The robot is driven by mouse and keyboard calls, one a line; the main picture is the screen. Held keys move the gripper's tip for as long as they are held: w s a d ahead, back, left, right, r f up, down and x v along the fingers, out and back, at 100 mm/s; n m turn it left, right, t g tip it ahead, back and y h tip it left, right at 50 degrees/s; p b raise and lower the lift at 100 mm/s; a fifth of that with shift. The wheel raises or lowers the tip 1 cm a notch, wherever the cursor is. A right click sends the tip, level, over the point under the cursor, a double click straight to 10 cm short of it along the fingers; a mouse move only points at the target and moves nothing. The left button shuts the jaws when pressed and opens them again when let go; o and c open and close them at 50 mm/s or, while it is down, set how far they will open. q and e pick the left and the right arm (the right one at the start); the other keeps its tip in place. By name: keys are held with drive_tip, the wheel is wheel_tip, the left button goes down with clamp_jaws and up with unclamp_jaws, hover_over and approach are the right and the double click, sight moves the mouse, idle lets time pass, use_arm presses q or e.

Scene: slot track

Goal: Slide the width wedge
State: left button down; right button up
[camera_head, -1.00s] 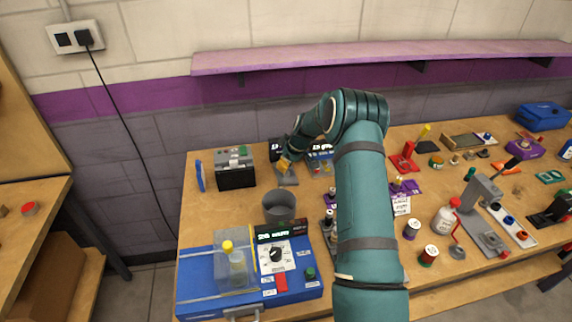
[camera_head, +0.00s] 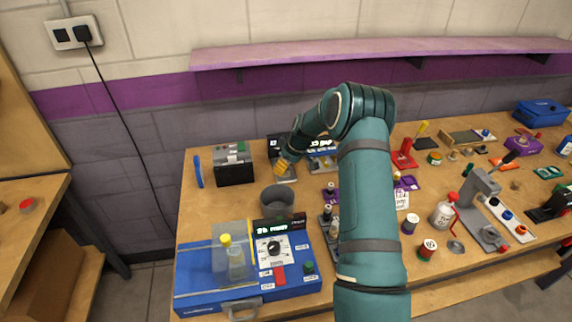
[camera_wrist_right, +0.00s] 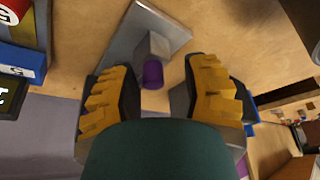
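In the right wrist view a small grey block (camera_wrist_right: 153,45) with a purple knob (camera_wrist_right: 152,74) sits on a flat grey metal plate (camera_wrist_right: 135,30). I take the block to be the width wedge, but cannot be sure. My right gripper (camera_wrist_right: 161,84) is open, with one yellow-padded finger on either side of the knob. I cannot tell whether either finger touches it. In the head view my right gripper (camera_head: 282,166) is small and at the back of the bench, over the near end of the grey plate (camera_head: 288,177). The block is not discernible there. My left gripper is out of view.
A grey cup (camera_head: 277,201) stands in front of the gripper. A black and grey box (camera_head: 234,164) is to its left. A blue panel device (camera_head: 215,288) is at the front left. My right arm hides part of the bench's middle. Several tools lie to the right.

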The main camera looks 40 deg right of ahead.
drive_tip(key=shift+d+r, duration=0.15)
drive_tip(key=shift+s+r, duration=0.1)
drive_tip(key=shift+r, duration=0.2)
drive_tip(key=v, duration=1.1)
drive_tip(key=shift+s, duration=0.15)
